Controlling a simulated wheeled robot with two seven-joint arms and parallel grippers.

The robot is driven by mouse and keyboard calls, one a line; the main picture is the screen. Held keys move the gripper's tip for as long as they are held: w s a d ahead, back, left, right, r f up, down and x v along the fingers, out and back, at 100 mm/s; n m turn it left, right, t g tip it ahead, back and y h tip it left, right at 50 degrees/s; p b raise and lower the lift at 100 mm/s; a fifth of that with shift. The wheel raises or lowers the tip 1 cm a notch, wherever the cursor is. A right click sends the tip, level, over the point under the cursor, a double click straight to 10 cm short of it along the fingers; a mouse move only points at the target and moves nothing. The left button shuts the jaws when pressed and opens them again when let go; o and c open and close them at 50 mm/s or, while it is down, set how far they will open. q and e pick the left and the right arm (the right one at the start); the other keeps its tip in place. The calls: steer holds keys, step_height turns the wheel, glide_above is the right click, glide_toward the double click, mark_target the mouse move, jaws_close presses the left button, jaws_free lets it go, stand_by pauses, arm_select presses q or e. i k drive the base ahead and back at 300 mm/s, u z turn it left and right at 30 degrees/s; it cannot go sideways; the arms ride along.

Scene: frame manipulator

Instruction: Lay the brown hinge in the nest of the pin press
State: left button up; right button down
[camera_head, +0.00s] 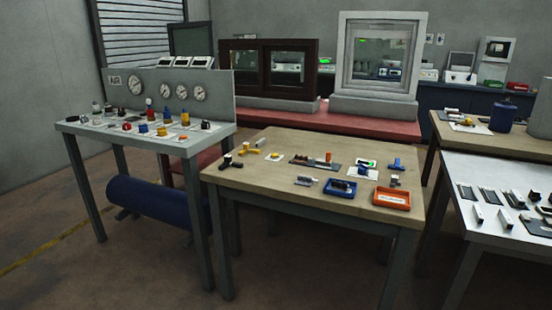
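Neither of my grippers is in view. The wooden table (260,178) in the middle holds several small items. A dark flat fixture (312,162) with a small reddish-brown upright part (328,158) lies near its middle; I cannot tell whether this is the pin press. I cannot pick out the brown hinge for certain at this size. A blue tray (329,192) with dark parts in it and an orange tray (377,200) stand near the table's front right.
A grey bench (92,128) with gauges and coloured fittings stands left, a blue tank (150,203) under it. A white table (480,225) with several dark and silver parts stands right. Dark windowed frame (231,75) and pale frame (348,30) stand behind. Floor is bare at front left.

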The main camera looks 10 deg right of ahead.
mark_target(301, 158)
steer(key=u, duration=0.55)
steer(key=i, duration=2.3)
steer(key=z, duration=1.05)
